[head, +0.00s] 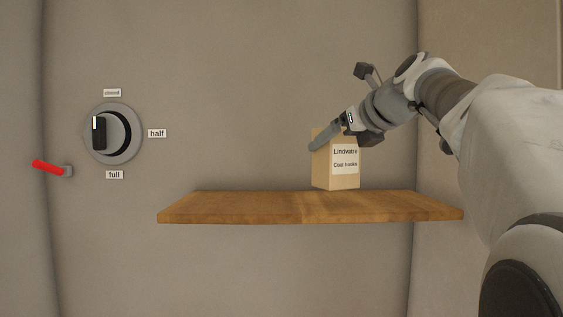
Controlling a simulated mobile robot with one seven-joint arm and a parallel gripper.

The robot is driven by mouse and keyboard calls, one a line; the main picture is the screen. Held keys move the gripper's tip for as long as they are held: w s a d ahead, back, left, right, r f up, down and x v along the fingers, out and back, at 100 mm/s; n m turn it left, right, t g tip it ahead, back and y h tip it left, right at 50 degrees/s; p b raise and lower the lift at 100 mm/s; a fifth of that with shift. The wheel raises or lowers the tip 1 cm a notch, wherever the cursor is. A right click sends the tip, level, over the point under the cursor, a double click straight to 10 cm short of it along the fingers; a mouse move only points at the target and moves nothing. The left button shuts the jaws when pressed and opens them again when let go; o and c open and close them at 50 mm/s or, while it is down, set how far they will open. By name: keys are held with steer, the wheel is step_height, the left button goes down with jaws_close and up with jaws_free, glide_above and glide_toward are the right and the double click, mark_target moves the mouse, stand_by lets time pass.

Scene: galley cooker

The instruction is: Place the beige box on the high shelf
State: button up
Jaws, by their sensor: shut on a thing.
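The beige box (336,178) is upright at the right part of the wooden shelf (230,207). Its white label reads "Lindvatre Coat hooks". Its base appears to touch the shelf top or sit very close above it. My gripper (325,140) reaches in from the right and is shut on the top of the box. One finger lies across the upper front of the box; the far finger is hidden.
A round dial (113,133) with a black knob is on the wall at left, with labels "closed", "half" and "full" around it. A red lever (48,167) sticks out below left of it. The shelf's left and middle are clear. A side wall (490,60) stands at right.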

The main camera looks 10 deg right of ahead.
mark_target(336, 159)
steer(key=shift+f+b, duration=0.3)
steer(key=shift+f, duration=1.35)
steer(key=o, duration=1.2)
steer(key=shift+f, duration=0.15)
steer(key=shift+c, duration=0.2)
steer(key=shift+s+r, duration=0.1)
steer(key=shift+r, duration=0.1)
